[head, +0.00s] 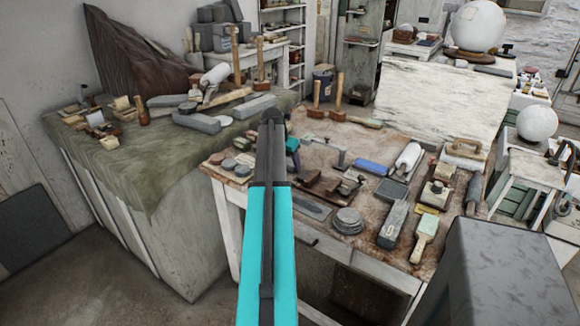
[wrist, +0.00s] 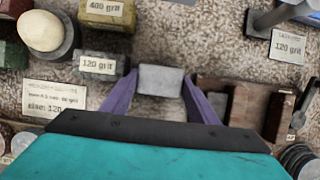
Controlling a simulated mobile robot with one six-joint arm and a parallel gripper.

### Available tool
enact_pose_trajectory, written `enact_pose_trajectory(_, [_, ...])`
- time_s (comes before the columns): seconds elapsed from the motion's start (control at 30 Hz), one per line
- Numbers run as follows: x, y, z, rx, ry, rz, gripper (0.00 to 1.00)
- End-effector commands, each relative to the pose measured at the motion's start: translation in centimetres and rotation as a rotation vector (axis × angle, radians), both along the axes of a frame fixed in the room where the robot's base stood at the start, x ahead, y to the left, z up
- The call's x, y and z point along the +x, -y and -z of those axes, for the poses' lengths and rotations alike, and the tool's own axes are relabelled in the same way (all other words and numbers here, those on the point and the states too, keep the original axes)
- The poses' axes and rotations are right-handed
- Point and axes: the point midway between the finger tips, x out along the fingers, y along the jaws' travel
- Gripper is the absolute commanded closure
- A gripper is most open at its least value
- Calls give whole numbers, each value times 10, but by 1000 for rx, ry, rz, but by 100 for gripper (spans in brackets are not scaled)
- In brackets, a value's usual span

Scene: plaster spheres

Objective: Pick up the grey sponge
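In the wrist view, a small light grey block (wrist: 160,80), which looks like the grey sponge, lies between the tips of my gripper's two purple fingers (wrist: 161,88). The fingers flank it left and right with hardly any gap. I cannot tell whether they press on it or whether it is lifted. The sponge cannot be made out there.
Close to the block are a "120 grit" label (wrist: 98,65), a "size: 120" card (wrist: 54,104), and a brown wooden piece (wrist: 245,102) on the right. A whitish egg-shaped piece (wrist: 40,30) stands at upper left. A blue block (head: 371,166) and several tools crowd the table.

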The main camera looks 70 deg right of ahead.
Motion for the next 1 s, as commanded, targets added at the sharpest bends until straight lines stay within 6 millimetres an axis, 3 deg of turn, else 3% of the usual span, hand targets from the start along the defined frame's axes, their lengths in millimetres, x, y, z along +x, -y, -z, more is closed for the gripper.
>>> enact_pose_trajectory(0.03, [0,0,0,0,-1,0,57])
enact_pose_trajectory(0.1, [0,0,0,0,-1,0,67])
enact_pose_trajectory(0.57, [0,1,-8,-1,0,1,67])
enact_pose_trajectory(1.0, [0,1,-61,-1,0,1,67])
